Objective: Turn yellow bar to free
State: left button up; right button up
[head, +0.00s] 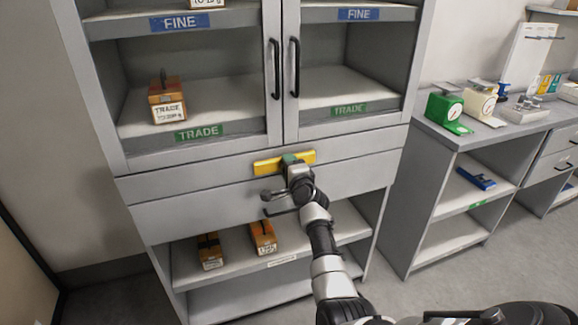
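The yellow bar (267,166) lies nearly level across the front of the grey cabinet, just below its two doors. My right gripper (294,163) is at the bar's middle and covers part of it. A small green patch shows at the bar's middle, just above the gripper. The fingertips are too hidden to tell whether they are open or closed on the bar. No wording for free shows near the bar. My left gripper is not in view.
Two dark door handles (275,69) stand above the bar. A drawer handle (281,211) is beneath my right wrist. Wooden weight boxes (262,238) sit on the lower shelf. A side table (432,127) at the right holds green and cream scales.

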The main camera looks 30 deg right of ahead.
jog(key=shift+o, duration=0.3)
jog(key=shift+m, duration=0.9)
jog(key=shift+f, duration=0.1)
jog(key=o, duration=1.2)
jog(key=shift+d, duration=0.1)
jog(key=shift+s, duration=0.1)
jog(key=shift+s, duration=0.25)
jog(key=p+v, duration=0.1)
jog(key=v, duration=0.9)
jog(key=shift+s, duration=0.1)
